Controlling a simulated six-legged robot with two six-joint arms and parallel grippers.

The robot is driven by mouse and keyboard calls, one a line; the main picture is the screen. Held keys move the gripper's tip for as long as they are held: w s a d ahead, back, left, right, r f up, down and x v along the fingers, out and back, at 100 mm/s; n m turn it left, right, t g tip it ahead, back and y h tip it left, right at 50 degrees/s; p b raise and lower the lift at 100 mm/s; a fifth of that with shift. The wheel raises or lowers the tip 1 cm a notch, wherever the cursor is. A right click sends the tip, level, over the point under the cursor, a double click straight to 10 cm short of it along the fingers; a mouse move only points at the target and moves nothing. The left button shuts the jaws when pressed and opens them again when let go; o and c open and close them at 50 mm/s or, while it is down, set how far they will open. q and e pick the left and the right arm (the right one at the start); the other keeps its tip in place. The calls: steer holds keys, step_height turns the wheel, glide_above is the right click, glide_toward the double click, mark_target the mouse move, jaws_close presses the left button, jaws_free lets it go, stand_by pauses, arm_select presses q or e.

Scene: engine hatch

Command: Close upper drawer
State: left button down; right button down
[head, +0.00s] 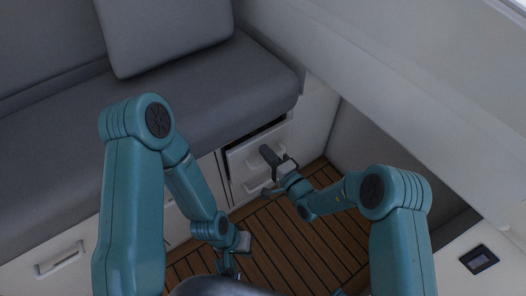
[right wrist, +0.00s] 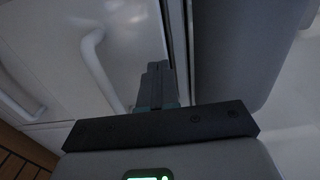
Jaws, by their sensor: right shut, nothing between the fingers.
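The upper drawer (head: 240,150) is a white front under the grey bench seat in the head view. It stands a little out from the cabinet, with a dark gap along its top edge. My right gripper (head: 268,153) is shut and empty at the drawer front, close to its handle; I cannot tell whether it touches. In the right wrist view my shut fingers (right wrist: 157,80) point up near the white front, right of a white bar handle (right wrist: 97,65). My left gripper (head: 230,268) is low over the floor, its fingers mostly hidden.
A lower drawer with a white handle (head: 258,184) sits below. The grey bench cushion (head: 235,85) overhangs the drawers. Another white handle (head: 60,262) is on the cabinet at the left. The slatted wood floor (head: 290,235) is clear between the arms.

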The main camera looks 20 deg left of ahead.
steer(key=shift+x, duration=1.05)
arm_select(q)
steer(key=shift+w+f, duration=0.1)
steer(key=shift+f, duration=0.25)
steer(key=shift+a, duration=0.1)
